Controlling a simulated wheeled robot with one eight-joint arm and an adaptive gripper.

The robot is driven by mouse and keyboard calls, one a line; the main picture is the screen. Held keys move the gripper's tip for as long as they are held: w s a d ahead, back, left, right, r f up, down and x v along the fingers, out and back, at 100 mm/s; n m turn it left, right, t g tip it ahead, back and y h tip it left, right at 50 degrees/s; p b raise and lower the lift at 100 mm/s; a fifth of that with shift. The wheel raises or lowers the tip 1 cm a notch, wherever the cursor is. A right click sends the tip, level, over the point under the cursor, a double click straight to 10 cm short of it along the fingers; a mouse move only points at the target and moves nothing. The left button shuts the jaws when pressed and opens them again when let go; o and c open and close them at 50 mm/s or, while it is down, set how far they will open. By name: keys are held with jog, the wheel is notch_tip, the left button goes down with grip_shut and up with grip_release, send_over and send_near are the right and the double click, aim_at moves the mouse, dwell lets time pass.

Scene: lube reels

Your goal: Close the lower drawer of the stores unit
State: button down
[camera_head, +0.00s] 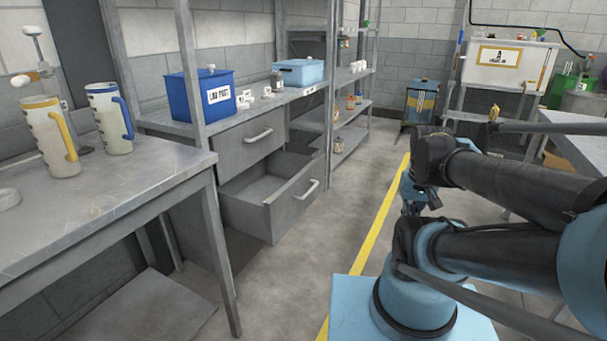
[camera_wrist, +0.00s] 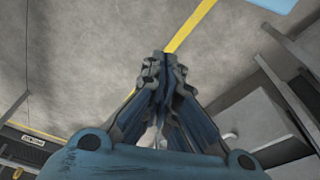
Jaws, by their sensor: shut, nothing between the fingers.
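The lower drawer (camera_head: 291,208) of the grey stores unit stands pulled out, its inside bare and its front facing the aisle. A pale bar handle (camera_head: 307,189) is on that front. The upper drawer (camera_head: 250,147) above it is shut. My gripper (camera_head: 411,207) is to the right of the drawer front, apart from it, over the aisle and partly hidden by my arm. In the wrist view my gripper (camera_wrist: 164,64) points down at the floor with its fingers together and empty. Grey metal furniture (camera_wrist: 280,128) shows at the right there; I cannot tell which part it is.
A workbench (camera_head: 165,165) with two mugs stands at the left, its leg near the drawer. A blue box (camera_head: 203,97) and a light blue box (camera_head: 299,72) sit on the unit's top. The aisle floor (camera_head: 335,235) before the drawer is clear, with a yellow line (camera_head: 380,222).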

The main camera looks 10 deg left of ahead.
jog(key=shift+w, duration=0.1)
jog(key=w+a+r+m+y, duration=0.2)
jog(key=w+a+m, duration=0.3)
jog(key=w, duration=0.5)
jog(key=w+a+r+m+y, duration=0.25)
jog(key=w+a+m, duration=0.35)
jog(key=w, duration=0.3)
jog(key=m+y, duration=0.4)
jog(key=m, duration=0.7)
send_near(305, 179)
notch_tip(305, 179, down, 3)
jog(key=a, duration=0.2)
jog(key=shift+w+a+f+t, duration=0.2)
jog(key=shift+w+a+t, duration=0.05)
jog(key=shift+a+t, duration=0.2)
